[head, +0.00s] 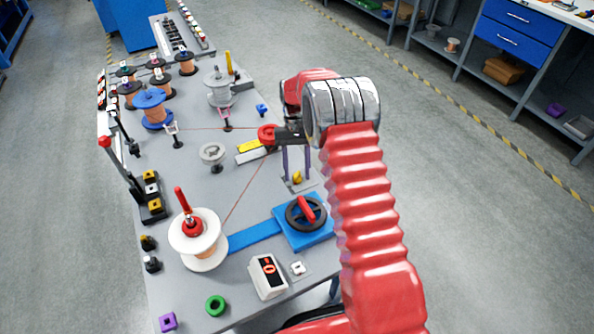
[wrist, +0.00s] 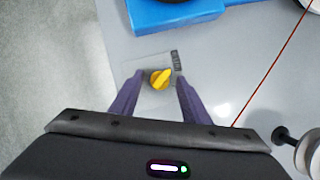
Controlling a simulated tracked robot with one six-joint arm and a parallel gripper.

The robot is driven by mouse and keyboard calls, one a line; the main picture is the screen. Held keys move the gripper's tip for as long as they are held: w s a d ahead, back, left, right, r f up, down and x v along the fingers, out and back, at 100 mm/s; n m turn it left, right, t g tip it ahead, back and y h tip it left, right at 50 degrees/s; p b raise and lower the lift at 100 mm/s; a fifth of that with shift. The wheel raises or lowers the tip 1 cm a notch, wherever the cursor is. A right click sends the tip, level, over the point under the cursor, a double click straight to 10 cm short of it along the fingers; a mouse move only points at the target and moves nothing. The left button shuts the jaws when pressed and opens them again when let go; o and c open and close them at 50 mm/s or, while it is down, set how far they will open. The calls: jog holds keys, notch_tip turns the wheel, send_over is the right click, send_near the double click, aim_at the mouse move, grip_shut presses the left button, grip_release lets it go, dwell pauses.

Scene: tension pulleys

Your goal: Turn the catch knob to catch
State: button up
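The catch knob is a small yellow knob on a pale square plate on the grey table. In the head view the knob (head: 297,177) sits right of the middle, just beyond the blue base with the black wheel. In the wrist view the knob (wrist: 161,78) lies between the fingers, with its raised grip slanting. My gripper (head: 296,161) points down over it. The gripper also shows in the wrist view (wrist: 157,82), with its two purple fingers spread, one on each side of the knob and apart from it. Small lettering on the plate is too small to read.
A blue base (head: 306,232) with a black handwheel and red handle stands close to the knob. A thin red wire (wrist: 275,65) runs past on the table. A red pulley (head: 267,134) and yellow block (head: 249,145) stand nearby. A white spool (head: 198,240) stands at the front left.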

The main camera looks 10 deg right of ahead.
jog(key=v, duration=1.3)
jog(key=shift+w+r, duration=0.2)
jog(key=shift+r, duration=0.1)
jog(key=shift+w, duration=0.1)
notch_tip(320, 180, down, 5)
jog(key=s+r+t, duration=0.3)
jog(key=s+r, duration=0.4)
jog(key=s, duration=0.5)
jog(key=s+r+n+t, duration=0.1)
jog(key=s+r+t, duration=0.2)
jog(key=s+r, duration=0.4)
jog(key=s+r+t, duration=0.4)
jog(key=s+r, duration=0.3)
jog(key=s, duration=1.2)
jog(key=shift+d+h, duration=0.15)
jog(key=shift+h, duration=0.15)
